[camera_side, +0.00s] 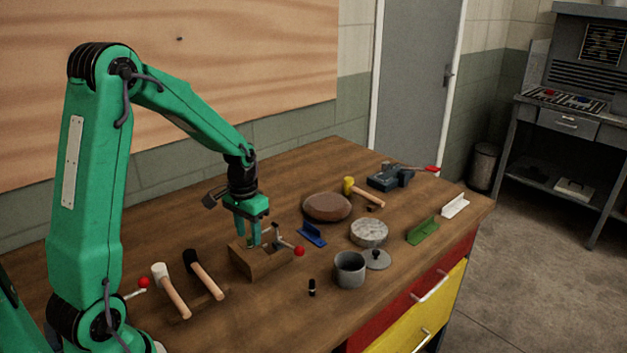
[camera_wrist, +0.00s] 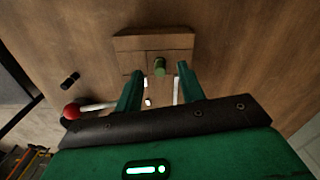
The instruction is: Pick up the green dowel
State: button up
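The green dowel (camera_wrist: 159,67) shows in the wrist view as a short round peg standing at a wooden block (camera_wrist: 152,43). My gripper (camera_wrist: 160,71) is open, with one finger on each side of the dowel and a visible gap to both. In the side view, my gripper (camera_side: 253,242) points down at the wooden block (camera_side: 268,264), its fingertips at the block's top. I cannot make out the dowel apart from the green fingers there. Whether the fingers reach down level with the dowel is hard to tell.
A clamp lever with a red ball (camera_side: 299,251) sits right beside the block. Two mallets (camera_side: 170,290) (camera_side: 203,274) lie left. A blue bracket (camera_side: 312,234), grey pot (camera_side: 349,269), small black cylinder (camera_side: 312,287) and brown oval pad (camera_side: 327,207) are to the right.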

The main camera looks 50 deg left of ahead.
jog(key=shift+f, duration=1)
jog(key=shift+c, duration=0.5)
grip_shut()
